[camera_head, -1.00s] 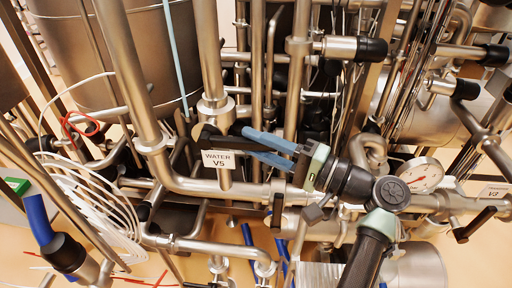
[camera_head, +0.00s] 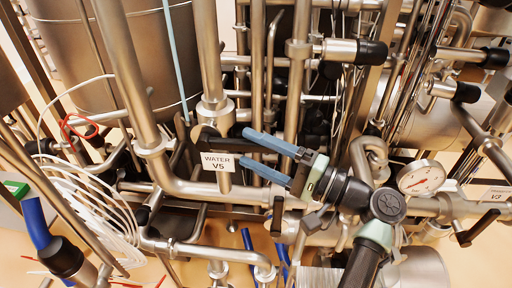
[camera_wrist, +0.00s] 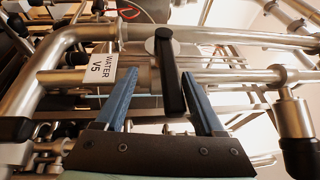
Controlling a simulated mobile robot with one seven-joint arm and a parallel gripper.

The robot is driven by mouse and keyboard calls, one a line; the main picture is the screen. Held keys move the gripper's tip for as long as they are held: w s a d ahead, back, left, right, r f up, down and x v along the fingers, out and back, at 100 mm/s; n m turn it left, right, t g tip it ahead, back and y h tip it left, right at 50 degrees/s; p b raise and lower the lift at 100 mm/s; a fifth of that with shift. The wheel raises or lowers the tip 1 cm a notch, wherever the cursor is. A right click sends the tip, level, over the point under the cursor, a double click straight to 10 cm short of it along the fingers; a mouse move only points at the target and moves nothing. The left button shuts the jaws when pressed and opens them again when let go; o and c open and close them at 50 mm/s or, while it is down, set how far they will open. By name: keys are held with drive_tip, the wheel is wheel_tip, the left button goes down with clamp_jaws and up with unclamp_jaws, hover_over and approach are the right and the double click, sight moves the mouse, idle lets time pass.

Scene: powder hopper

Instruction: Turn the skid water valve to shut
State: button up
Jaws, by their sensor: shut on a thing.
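The skid water valve has a black bar handle (camera_head: 224,143) beside a white tag (camera_head: 220,161) that reads WATER V5. My gripper (camera_head: 243,147) reaches in from the right, with its two blue fingers at the handle's right end. In the wrist view the handle (camera_wrist: 171,75) lies lengthwise between the fingers of my gripper (camera_wrist: 160,73), closer to the right finger. My gripper is shut on the handle with the fingers well apart; contact on the left finger's side is not clear. The tag (camera_wrist: 101,69) is left of the fingers there.
Steel pipes crowd around the valve, with a thick pipe (camera_head: 235,190) just below the tag. A pressure gauge (camera_head: 421,178) and another tagged valve handle (camera_head: 478,226) are at right. A coiled white hose (camera_head: 95,205) hangs at left. There is little free room.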

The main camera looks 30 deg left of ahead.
drive_tip(key=shift+f, duration=0.1)
drive_tip(key=d+f+b, duration=0.1)
drive_tip(key=d+b, duration=0.4)
drive_tip(key=d, duration=0.8)
drive_tip(key=shift+w, duration=0.35)
drive_tip(key=shift+a+f, duration=0.1)
